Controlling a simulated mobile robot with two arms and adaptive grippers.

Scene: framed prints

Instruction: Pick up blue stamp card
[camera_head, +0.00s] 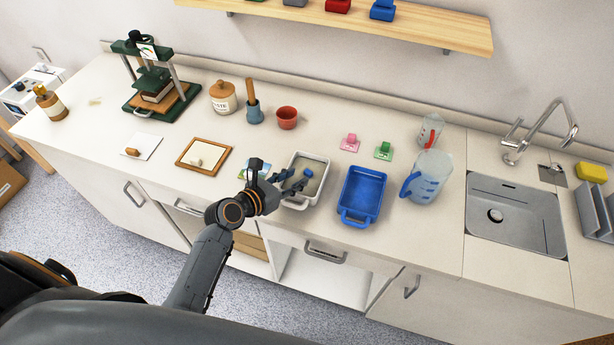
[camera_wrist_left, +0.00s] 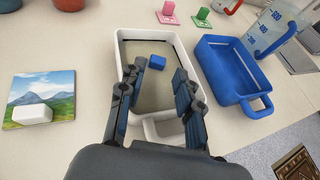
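A small blue block (camera_wrist_left: 158,62), which looks like the handle of the blue stamp card, is in the white tub (camera_wrist_left: 177,44) of greyish-beige contents. It also shows in the head view (camera_head: 308,172). No card part under the block can be made out. My left gripper (camera_head: 292,179) is open and empty over the near part of the tub. My right gripper is not in view.
A blue tub (camera_head: 363,192) stands right of the white one. Pink (camera_head: 350,142) and green (camera_head: 383,150) stamps sit behind it, with a measuring jug (camera_head: 428,178) to the right. A landscape picture (camera_wrist_left: 40,98) with a white block lies left of the white tub.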

